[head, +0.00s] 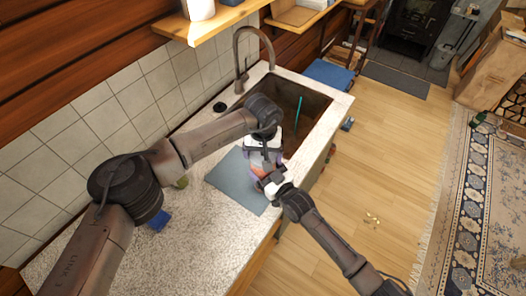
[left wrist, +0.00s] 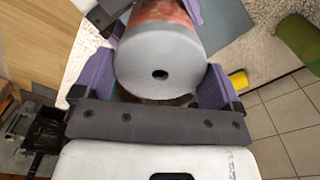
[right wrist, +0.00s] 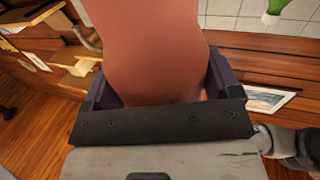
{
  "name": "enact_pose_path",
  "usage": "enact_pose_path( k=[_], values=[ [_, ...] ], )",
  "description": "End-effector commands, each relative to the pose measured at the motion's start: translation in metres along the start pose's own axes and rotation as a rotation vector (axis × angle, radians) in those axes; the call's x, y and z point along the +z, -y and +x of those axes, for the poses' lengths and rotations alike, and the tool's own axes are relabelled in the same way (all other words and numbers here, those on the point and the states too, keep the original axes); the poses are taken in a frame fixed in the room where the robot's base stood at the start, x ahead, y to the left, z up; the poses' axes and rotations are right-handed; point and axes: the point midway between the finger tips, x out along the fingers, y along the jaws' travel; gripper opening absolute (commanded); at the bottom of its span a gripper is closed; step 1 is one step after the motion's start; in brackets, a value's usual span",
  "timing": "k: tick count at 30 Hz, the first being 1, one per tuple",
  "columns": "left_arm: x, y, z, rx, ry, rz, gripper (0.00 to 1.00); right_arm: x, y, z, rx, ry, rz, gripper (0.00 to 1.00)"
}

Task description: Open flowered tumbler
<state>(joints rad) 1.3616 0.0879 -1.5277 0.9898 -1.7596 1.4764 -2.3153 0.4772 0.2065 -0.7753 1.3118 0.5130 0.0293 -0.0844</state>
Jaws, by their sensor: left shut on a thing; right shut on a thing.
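The tumbler (head: 257,171) is upright-looking, with a reddish-orange body, above the grey-blue mat on the counter. My left gripper (head: 264,152) is at its top. In the left wrist view the grey lid (left wrist: 158,62), with a dark hole, sits between the purple fingers, with some orange body (left wrist: 163,10) behind it. My right gripper (head: 266,180) is at the body from the front right. In the right wrist view the reddish body (right wrist: 148,50) fills the space between the fingers. Both grippers are shut on the tumbler. The arms hide most of it in the head view.
The grey-blue mat (head: 229,182) lies on the speckled counter (head: 199,228). A sink (head: 300,104) with a faucet (head: 238,58) is behind. A blue item (head: 159,220) and a green item (head: 181,183) lie left of the mat. The counter's near left is clear.

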Motion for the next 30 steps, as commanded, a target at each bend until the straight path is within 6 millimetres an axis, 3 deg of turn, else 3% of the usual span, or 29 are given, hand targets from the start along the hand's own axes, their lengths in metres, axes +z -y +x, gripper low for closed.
enact_pose_path(
  k=[30],
  values=[
    [0.0002,0.0007,-0.0015,0.001,0.002,-2.08,0.62,0.002,-0.0008,-0.0007,0.001,0.004,-0.002,0.17]
  ],
)
